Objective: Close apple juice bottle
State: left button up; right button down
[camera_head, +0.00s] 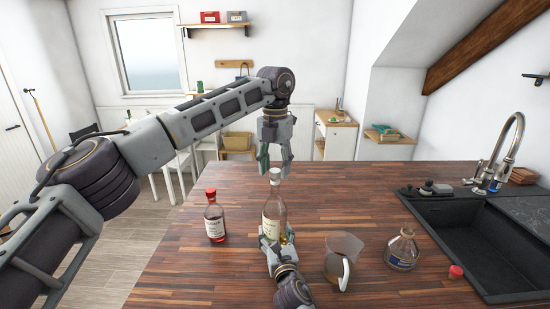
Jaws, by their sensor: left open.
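A clear glass bottle (274,212) with a pale label and amber liquid low inside stands upright on the wooden counter. I take it to be the apple juice bottle. A pale cap (275,173) is at the top of its neck; I cannot tell whether it is fully seated. My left gripper (274,172) points down over the cap, with open fingers on either side of it. My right gripper (277,240) comes from the bottom edge, its fingers closed around the lower part of the bottle.
A red-capped bottle (214,218) stands to the left. A glass jug (343,258) and a squat glass flask (402,250) stand to the right, with a small red cap (455,272) beyond. A black sink (490,240) is at far right. The counter behind is clear.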

pick_arm(q)
jog(key=shift+f, duration=0.3)
grip_shut()
dwell(0.3)
jog(key=shift+o, duration=0.5)
grip_release()
jog(key=shift+r, duration=0.15)
notch_tip(320, 180, up, 12)
dwell(0.6)
